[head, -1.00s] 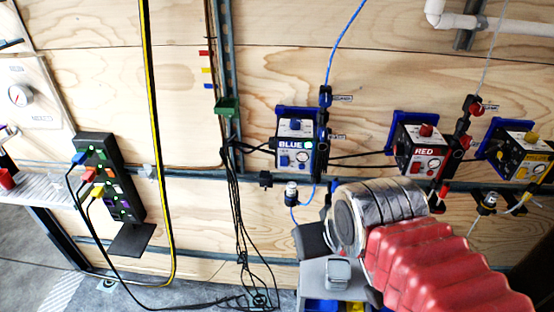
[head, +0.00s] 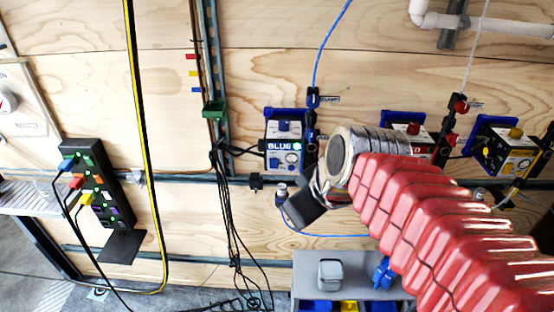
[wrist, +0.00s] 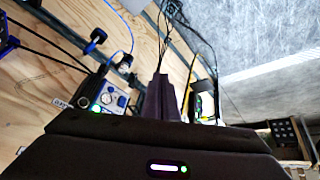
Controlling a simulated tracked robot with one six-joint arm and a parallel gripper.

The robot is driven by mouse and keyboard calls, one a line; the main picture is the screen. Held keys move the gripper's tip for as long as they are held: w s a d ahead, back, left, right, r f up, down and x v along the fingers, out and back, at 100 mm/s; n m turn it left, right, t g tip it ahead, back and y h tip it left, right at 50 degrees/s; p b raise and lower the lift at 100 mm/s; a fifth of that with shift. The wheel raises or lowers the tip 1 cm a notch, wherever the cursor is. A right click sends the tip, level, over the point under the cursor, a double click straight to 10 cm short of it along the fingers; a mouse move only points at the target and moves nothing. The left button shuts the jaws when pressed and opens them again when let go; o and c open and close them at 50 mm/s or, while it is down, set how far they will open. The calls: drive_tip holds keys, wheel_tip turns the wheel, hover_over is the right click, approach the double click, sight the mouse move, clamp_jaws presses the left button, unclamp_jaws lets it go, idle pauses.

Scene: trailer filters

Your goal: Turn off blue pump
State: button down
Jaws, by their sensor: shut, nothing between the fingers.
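The blue pump (head: 285,155) is mounted on the plywood wall, with a "BLUE" label and a lit green light on its front. It also shows tilted in the wrist view (wrist: 112,100), left of my fingers, with a green light lit. My gripper (head: 298,210) is a dark shape just below the blue pump in the head view; my arm hides part of the wall to its right. In the wrist view my gripper's fingers (wrist: 162,92) are together and hold nothing. I cannot tell how far they are from the wall.
A black power strip (head: 100,188) at left has several green lights and blue, red and yellow plugs. The red pump (head: 408,130), partly hidden by my arm, and a yellow pump (head: 503,150) are at right. Black cables (head: 230,215) hang left of my gripper. A grey bin unit (head: 368,268) stands below.

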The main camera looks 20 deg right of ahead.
drive_tip(key=w+d+r+n, duration=0.1)
drive_tip(key=w+r+n, duration=0.1)
drive_tip(key=w+n, duration=0.2)
drive_tip(key=w+d+r+n+t+y, duration=0.1)
drive_tip(key=w+r+n, duration=0.2)
drive_tip(key=w, duration=0.3)
drive_tip(key=shift+w+d+n+y, duration=0.3)
drive_tip(key=shift+w+d+n, duration=0.1)
drive_tip(key=shift+n, duration=0.1)
drive_tip(key=shift+f, duration=0.1)
